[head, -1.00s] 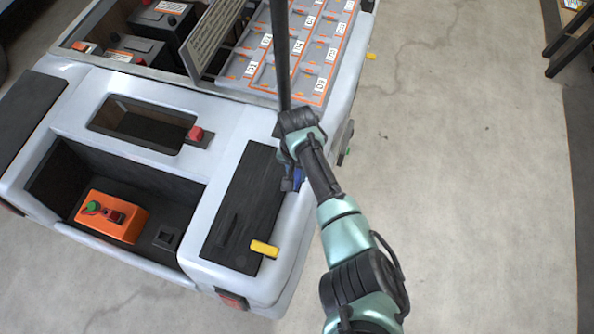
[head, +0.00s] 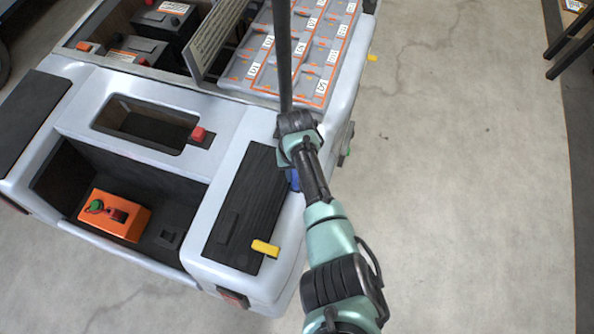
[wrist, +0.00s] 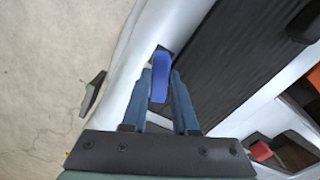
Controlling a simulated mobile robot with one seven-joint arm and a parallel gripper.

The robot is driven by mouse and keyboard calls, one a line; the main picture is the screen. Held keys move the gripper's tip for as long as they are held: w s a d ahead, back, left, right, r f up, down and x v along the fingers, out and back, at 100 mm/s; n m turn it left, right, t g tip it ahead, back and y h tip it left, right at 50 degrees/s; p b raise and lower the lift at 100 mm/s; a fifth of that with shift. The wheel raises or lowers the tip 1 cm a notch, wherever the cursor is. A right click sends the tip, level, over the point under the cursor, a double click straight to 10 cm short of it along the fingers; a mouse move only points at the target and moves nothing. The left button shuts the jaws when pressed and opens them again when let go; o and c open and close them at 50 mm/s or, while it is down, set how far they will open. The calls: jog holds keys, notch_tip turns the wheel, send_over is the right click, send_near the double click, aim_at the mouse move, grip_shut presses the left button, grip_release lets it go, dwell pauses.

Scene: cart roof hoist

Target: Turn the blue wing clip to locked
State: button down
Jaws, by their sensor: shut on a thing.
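The blue wing clip (wrist: 160,78) is between the two fingers of my gripper (wrist: 159,92) in the wrist view, at the edge of the dark ribbed panel (wrist: 225,55). The fingers are shut on it. In the head view a small part of the blue clip (head: 293,180) shows beside my arm, at the right edge of the dark panel (head: 245,205). My arm hides most of it there, and my fingertips are hidden too. I cannot tell from these views whether the clip is at locked.
A yellow clip (head: 265,248) sits at the panel's front end. A red knob (head: 198,134) stands beside the cart's opening. An orange box (head: 115,216) lies in the front bay. A raised lid (head: 208,45) leans by the batteries.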

jog(key=n, duration=0.4)
jog(key=n+p, duration=0.1)
jog(key=n, duration=0.1)
jog(key=shift+s+a+n, duration=0.15)
jog(key=shift+a+n, duration=0.15)
jog(key=shift+a, duration=0.05)
jog(key=n, duration=0.6)
jog(key=shift+s+a+p, duration=0.15)
jog(key=shift+s+p, duration=0.05)
jog(key=shift+p, duration=0.15)
jog(key=c, duration=0.7)
grip_release()
notch_tip(320, 180, up, 13)
jog(key=p, duration=0.3)
